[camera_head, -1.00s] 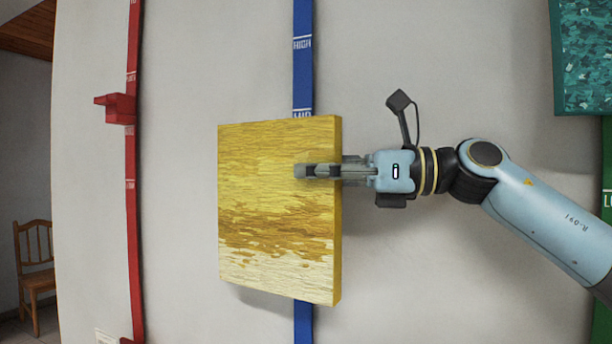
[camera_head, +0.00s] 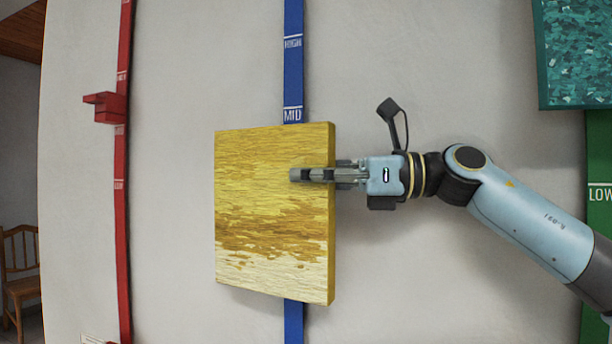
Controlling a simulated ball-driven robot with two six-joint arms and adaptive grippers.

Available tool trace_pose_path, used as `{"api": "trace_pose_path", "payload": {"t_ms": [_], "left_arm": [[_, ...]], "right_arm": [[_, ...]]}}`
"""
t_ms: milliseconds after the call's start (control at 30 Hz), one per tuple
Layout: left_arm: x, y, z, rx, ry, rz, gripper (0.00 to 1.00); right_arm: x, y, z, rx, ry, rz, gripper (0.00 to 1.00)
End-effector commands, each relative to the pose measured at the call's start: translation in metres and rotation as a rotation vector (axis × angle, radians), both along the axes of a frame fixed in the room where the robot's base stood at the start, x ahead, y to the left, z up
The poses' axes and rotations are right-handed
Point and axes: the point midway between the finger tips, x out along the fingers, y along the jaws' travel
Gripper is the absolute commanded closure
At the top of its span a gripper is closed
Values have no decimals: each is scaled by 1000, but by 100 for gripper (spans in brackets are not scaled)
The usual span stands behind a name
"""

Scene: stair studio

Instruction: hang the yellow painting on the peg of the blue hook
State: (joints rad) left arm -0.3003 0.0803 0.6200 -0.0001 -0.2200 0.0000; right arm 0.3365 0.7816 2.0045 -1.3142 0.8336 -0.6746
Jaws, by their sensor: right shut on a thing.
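The yellow painting (camera_head: 265,215) is upright with a slight tilt in the middle of the view, in front of the blue strip (camera_head: 293,70) on the wall. My right gripper (camera_head: 305,175) comes in from the right and is shut on the painting's right edge, one finger lying across its front face. The blue strip shows above and below the painting, with the label MID just above its top edge and HIGH further up. The blue hook's peg is not visible; the painting may hide it. My left gripper is not in view.
A red strip (camera_head: 122,200) with a red hook (camera_head: 104,107) runs up the wall at left. A teal painting (camera_head: 575,50) hangs at upper right above a green strip (camera_head: 598,160). A wooden chair (camera_head: 18,270) stands at far left. Bare wall lies between the strips.

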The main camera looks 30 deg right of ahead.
Motion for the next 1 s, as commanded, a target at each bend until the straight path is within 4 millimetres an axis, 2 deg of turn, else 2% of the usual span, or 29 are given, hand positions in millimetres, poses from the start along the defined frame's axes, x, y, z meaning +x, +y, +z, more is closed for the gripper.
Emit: {"api": "trace_pose_path", "payload": {"t_ms": [567, 600, 900, 1000], "left_arm": [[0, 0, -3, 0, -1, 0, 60], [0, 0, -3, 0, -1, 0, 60], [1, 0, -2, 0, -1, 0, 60], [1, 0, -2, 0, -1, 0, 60]], "right_arm": [[0, 0, -2, 1, -1, 0, 100], [0, 0, -2, 1, -1, 0, 92], [0, 0, -2, 0, 0, 0, 53], [0, 0, -2, 0, 0, 0, 52]]}}
